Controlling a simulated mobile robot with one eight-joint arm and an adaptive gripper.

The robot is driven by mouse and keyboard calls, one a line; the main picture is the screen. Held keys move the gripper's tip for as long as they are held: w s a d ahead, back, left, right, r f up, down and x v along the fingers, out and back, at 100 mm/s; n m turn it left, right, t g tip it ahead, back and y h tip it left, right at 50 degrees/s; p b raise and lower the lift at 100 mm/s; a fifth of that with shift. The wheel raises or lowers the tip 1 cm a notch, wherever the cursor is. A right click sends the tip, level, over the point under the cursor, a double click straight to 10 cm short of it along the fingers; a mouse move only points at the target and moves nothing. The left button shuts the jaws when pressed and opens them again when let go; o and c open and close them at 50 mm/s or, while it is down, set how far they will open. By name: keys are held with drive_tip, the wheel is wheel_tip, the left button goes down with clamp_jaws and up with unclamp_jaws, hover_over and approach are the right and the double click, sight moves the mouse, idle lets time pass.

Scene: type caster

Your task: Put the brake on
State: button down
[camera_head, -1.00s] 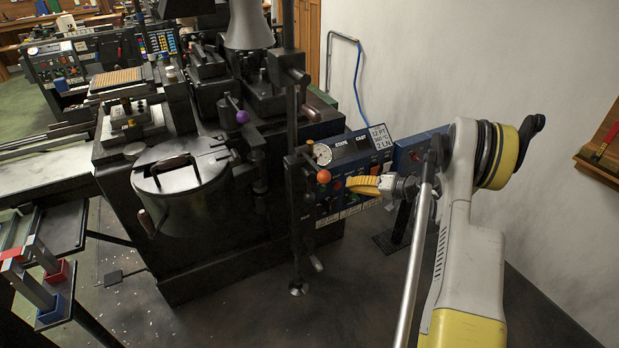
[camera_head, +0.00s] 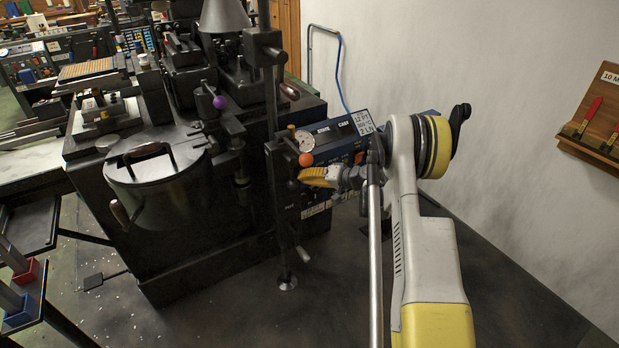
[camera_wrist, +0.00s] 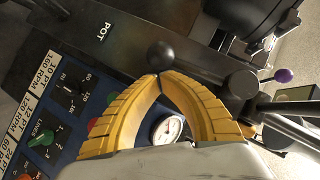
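My gripper's yellow fingers (camera_head: 302,176) are at the front of the caster's blue control panel, just below an orange ball knob (camera_head: 305,160) on the dark upright post. In the wrist view the fingertips (camera_wrist: 159,76) meet, with nothing seen between them. A black ball (camera_wrist: 160,56) on a dark lever is just beyond the tips; I cannot tell whether they touch it. The lever runs right to a second dark rounded end (camera_wrist: 240,84). No part is legibly marked as a brake. The orange knob is not clearly seen in the wrist view.
A round gauge (camera_wrist: 167,128) and panel dials (camera_wrist: 68,95) lie close to the fingers. A purple knob (camera_head: 219,102) stands farther left, near the lidded metal pot (camera_head: 158,190). The floor (camera_head: 240,320) before the machine is open. A wall board (camera_head: 590,150) holds red-handled tools.

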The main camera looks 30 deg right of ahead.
sight(293, 185)
drive_tip(key=shift+a, duration=0.1)
idle(0.3)
drive_tip(key=shift+a+f, duration=0.15)
drive_tip(key=shift+a, duration=0.05)
drive_tip(key=shift+a+f+m+t+y, duration=0.2)
drive_tip(key=shift+a+m+t+y, duration=0.1)
drive_tip(key=shift+a+m+y, duration=0.25)
drive_tip(key=shift+a+f+m+y, duration=0.1)
drive_tip(key=shift+a+m+y, duration=0.15)
drive_tip(key=shift+a+m, duration=0.15)
drive_tip(key=shift+s+a+f, duration=0.1)
drive_tip(key=shift+a, duration=1.1)
